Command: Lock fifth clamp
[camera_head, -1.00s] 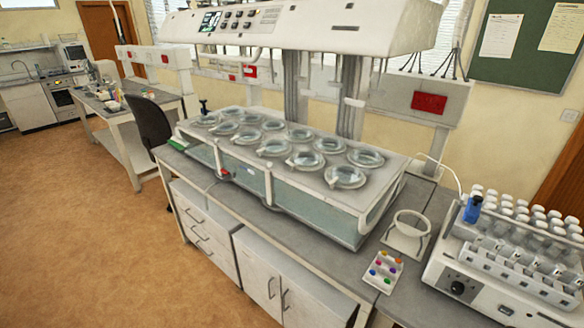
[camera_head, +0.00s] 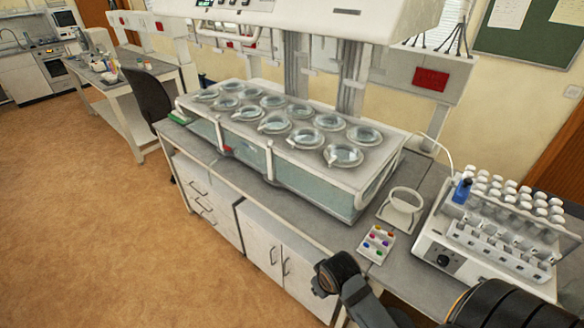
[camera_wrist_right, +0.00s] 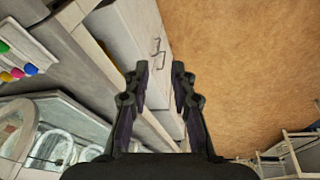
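The dissolution bath (camera_head: 330,190) stands on the bench with two rows of round glass vessels in its top plate. Each vessel has a pale ring-shaped clamp at its rim, such as the front right one (camera_head: 343,156). Whether each clamp is locked is too small to tell. Part of the bath (camera_wrist_right: 75,105) also shows at the lower left of the right wrist view. My right gripper (camera_wrist_right: 160,68) is open and empty, with its fingers apart above the cabinet front and away from the clamps. My left gripper is not in view.
A tray with coloured knobs (camera_head: 376,244) and a white ring holder (camera_head: 401,208) sit right of the bath. A sampler rack with several capped vials (camera_head: 500,220) stands further right. The machine head (camera_head: 300,18) hangs above the bath. The floor (camera_head: 80,240) is clear.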

